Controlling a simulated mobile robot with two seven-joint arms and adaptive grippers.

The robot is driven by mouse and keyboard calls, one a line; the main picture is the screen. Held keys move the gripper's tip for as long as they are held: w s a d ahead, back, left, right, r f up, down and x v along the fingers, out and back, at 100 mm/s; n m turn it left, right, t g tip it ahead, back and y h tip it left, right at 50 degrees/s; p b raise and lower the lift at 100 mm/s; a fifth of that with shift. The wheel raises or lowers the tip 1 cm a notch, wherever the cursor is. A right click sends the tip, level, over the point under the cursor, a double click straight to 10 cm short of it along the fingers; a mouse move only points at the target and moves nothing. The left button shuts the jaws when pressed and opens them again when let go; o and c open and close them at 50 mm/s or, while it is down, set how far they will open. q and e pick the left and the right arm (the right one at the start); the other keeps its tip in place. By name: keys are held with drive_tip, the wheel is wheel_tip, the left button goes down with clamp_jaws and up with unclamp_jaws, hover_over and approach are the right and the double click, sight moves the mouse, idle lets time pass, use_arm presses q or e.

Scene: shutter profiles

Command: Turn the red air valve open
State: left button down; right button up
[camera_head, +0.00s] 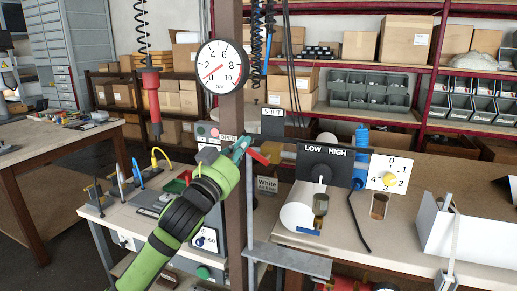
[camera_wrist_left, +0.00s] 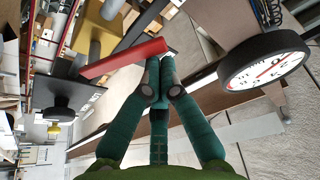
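The red air valve lever (camera_head: 258,157) sits beside the brown post, just below the OPEN label (camera_head: 228,137). In the left wrist view the lever (camera_wrist_left: 125,58) is a flat red bar slanting up to the right. My left gripper (camera_head: 242,148) reaches in from the lower left, in front of the post. Its teal fingertips (camera_wrist_left: 160,62) are together at the lever's right end. No part of the lever shows between them; I cannot tell whether they touch it. The valve body is partly hidden. My right gripper is not in view.
A round pressure gauge (camera_head: 222,66) is on the post (camera_head: 234,190) above the lever. A black LOW/HIGH dial box (camera_head: 325,165) and a yellow knob plate (camera_head: 390,174) stand to the right. A red tool (camera_head: 152,100) hangs on a coiled cable at left.

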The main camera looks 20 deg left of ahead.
use_arm(q)
drive_tip(key=f+n+y, duration=0.1)
drive_tip(key=n, duration=0.1)
drive_tip(key=a+f+n, duration=0.1)
drive_tip(key=n, duration=0.1)
drive_tip(key=shift+y+b, duration=0.4)
drive_tip(key=shift+a+f, duration=0.1)
drive_tip(key=shift+a, duration=0.05)
